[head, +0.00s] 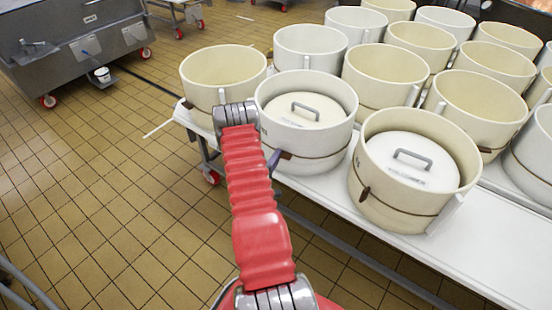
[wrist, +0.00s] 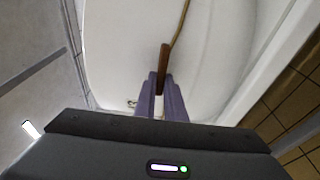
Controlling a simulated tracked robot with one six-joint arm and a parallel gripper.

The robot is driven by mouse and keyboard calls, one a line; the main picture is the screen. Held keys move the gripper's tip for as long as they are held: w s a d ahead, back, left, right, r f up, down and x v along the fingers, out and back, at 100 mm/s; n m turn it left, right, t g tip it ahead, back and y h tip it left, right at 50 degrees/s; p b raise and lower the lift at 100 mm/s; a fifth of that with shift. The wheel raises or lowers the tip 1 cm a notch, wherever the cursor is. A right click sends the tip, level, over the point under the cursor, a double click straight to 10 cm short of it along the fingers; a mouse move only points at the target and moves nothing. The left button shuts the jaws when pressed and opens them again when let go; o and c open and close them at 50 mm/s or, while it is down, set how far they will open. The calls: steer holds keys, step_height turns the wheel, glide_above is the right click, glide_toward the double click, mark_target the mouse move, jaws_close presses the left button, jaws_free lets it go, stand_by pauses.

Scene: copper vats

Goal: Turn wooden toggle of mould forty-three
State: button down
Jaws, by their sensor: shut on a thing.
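A cream mould (head: 310,135) with a white handled lid (head: 303,107) stands at the front edge of the white table, just right of my arm. Its number is not readable. In the wrist view its pale wall (wrist: 110,50) fills the middle, with a brown cord running up from a wooden toggle (wrist: 163,60). My gripper (wrist: 162,85) has its purple fingers closed on the toggle's lower end, against the wall. In the head view only a bit of purple finger (head: 274,160) shows beside this mould; my arm hides the rest.
A second lidded mould (head: 400,215) with its own brown toggle (head: 365,193) stands close on the right. An open mould (head: 215,80) is at the left, and several more fill the table (head: 480,240) behind. Tiled floor (head: 130,200) lies free to the left.

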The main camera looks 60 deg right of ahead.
steer(key=shift+a+f, duration=0.1)
steer(key=shift+f, duration=0.1)
steer(key=c, duration=1.8)
jaws_free()
steer(key=shift+r, duration=0.1)
steer(key=a, duration=1.3)
steer(key=shift+s+a, duration=0.35)
steer(key=shift+s, duration=0.05)
